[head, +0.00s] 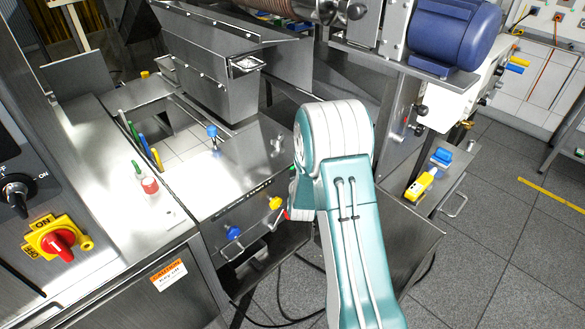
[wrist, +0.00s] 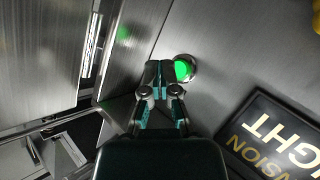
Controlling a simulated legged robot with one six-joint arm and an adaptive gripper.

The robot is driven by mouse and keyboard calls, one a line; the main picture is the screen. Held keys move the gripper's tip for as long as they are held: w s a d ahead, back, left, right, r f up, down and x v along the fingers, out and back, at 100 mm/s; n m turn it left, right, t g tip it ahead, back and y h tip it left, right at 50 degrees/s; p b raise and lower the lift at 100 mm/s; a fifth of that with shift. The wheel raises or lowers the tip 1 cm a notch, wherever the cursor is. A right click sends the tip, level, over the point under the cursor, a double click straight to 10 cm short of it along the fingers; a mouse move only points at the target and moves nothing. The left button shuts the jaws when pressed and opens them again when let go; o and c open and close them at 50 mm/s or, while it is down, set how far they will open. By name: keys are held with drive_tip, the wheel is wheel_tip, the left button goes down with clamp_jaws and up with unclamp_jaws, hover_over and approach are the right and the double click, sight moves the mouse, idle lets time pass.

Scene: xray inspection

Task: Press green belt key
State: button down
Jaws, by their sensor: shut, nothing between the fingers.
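The green belt key (wrist: 183,69) is a round, lit green button in a silver ring on a steel panel in the wrist view. My gripper (wrist: 160,66) is shut and empty, its fingertips just left of the key in the picture and overlapping its left edge. I cannot tell whether they touch it.
A dark plate with large letters (wrist: 270,137) lies right of the key. A red switch on a yellow base (head: 60,243) is at left. Blue (head: 233,232) and yellow knobs (head: 275,203) sit on the steel front. A yellow device (head: 419,186) lies right of my arm.

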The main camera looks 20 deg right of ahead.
drive_tip(key=shift+s+d, duration=0.25)
drive_tip(key=shift+s, duration=0.45)
drive_tip(key=shift+s+d, duration=0.25)
drive_tip(key=shift+s, duration=0.5)
drive_tip(key=shift+s+d, duration=0.25)
drive_tip(key=shift+s, duration=0.45)
